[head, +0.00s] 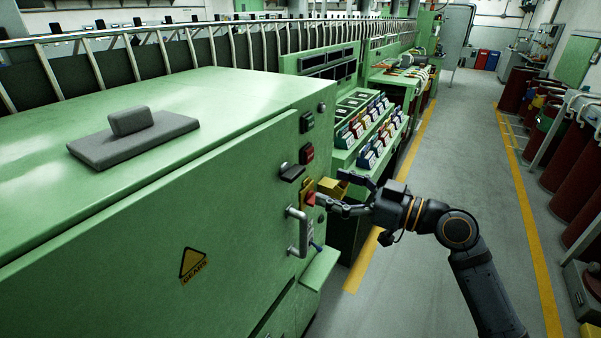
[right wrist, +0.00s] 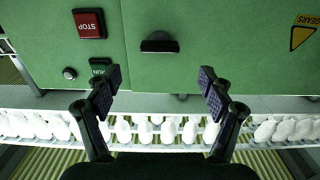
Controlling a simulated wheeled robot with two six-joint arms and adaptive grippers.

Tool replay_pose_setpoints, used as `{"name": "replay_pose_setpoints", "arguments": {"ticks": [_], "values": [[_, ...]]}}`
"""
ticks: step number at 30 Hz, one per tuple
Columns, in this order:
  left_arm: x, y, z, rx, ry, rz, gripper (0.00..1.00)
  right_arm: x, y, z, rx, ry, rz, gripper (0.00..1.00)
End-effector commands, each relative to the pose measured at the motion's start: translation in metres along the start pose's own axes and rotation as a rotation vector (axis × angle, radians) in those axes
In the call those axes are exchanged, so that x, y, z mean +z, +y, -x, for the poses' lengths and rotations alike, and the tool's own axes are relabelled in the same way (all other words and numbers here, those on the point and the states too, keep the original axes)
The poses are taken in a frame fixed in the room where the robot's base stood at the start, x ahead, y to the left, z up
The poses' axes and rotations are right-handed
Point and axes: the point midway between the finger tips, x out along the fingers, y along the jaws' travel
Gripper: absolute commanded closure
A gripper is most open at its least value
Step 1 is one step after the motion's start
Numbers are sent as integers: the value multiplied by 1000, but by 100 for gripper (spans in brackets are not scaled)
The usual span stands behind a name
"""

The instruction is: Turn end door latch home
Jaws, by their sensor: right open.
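The end door latch (head: 292,172) is a dark, flat handle on the green machine's end door, left of the red stop button. In the right wrist view the latch (right wrist: 160,46) is a black bar lying level, ahead of and centred between my fingertips. My right gripper (head: 331,188) comes in from the right in the head view, close to the end face. Its two fingers (right wrist: 161,82) are spread wide with nothing between them, apart from the latch. My left gripper is not in view.
A pale door handle (head: 298,232) and a red-and-yellow switch (head: 309,197) sit below the latch. A red STOP button (right wrist: 89,23) and a green RUN button (right wrist: 101,66) are beside it. A grey block (head: 133,137) lies on the cabinet top. The aisle (head: 450,150) is clear.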

Motion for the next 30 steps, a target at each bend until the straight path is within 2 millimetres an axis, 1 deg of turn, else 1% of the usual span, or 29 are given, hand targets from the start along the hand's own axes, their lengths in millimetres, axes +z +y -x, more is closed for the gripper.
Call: {"name": "replay_pose_setpoints", "arguments": {"ticks": [1,9,15,18,21,28,30], "values": [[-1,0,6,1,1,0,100,-6,-1,-7,-2,8,-6,19],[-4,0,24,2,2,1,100,-5,0,-46,1,5,-8,19],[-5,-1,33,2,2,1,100,-3,0,-73,1,2,-7,19],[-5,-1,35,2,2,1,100,-1,0,-80,1,0,-5,19],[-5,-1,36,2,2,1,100,0,0,-84,1,-1,-3,19],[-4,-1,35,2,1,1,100,0,0,-84,1,-2,-2,19],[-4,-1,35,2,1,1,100,0,0,-84,1,-2,-2,28]]}}
